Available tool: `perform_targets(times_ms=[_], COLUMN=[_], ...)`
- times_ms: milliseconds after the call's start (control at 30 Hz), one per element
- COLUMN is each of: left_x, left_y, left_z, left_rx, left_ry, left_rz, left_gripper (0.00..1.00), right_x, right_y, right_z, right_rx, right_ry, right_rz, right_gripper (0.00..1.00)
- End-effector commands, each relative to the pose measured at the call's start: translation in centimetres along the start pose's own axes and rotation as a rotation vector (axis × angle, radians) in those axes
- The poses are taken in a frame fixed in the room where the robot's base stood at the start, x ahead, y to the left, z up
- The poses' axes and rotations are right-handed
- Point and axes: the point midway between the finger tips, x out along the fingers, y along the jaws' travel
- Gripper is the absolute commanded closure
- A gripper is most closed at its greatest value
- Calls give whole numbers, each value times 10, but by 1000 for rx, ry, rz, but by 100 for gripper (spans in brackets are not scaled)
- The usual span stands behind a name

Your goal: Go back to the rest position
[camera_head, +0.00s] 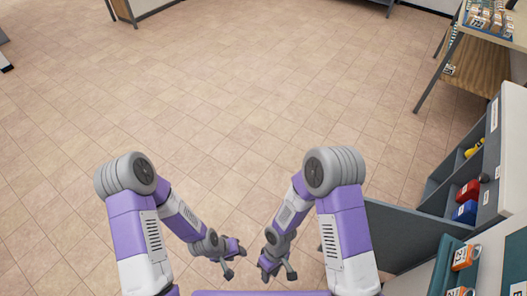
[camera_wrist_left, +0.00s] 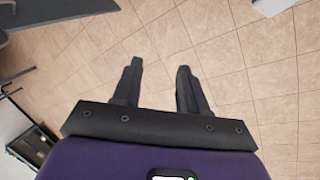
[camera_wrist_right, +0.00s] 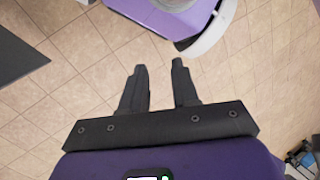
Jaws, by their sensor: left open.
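Both my arms are bent in front of my body, with the grippers close together low in the head view. My left gripper (camera_head: 235,262) is open and empty; in the left wrist view its two dark fingers (camera_wrist_left: 158,78) stand apart with only tiled floor between them. My right gripper (camera_head: 278,271) is just right of it and slightly lower. In the right wrist view its fingers (camera_wrist_right: 159,75) are also apart, with nothing between them. The grippers look apart from each other in the head view.
A grey compartment shelf (camera_head: 433,197) on the right holds red (camera_head: 467,190), blue (camera_head: 465,212) and yellow (camera_head: 473,148) items. A grey panel (camera_head: 400,235) lies close to my right arm. A teal bin (camera_head: 443,270) and table (camera_head: 470,65) are also right. The tiled floor (camera_head: 230,90) ahead is clear.

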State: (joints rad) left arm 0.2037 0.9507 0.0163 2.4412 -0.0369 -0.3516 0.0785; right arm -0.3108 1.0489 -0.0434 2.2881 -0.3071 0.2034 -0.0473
Motion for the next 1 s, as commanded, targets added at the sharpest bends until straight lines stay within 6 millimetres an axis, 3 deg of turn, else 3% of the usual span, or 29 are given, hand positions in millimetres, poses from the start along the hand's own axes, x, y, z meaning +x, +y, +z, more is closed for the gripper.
perform_targets(times_ms=[167,533,700,1000], left_x=[1,-1,-1,-1], left_y=[-1,-7,-8,-7], left_z=[4,26,29,29], left_rx=[-18,7,10,11], left_ry=[-10,-57,-62,-62], left_rz=[-2,-11,-13,-12], left_gripper=[57,57,57,57], right_x=[-1,-7,-9,-9], right_y=[8,71,81,81], right_z=[3,17,22,22], right_rx=[155,782,861,859], right_ry=[76,398,438,437], right_rz=[-53,-140,-134,-133], right_gripper=[70,70,70,70])
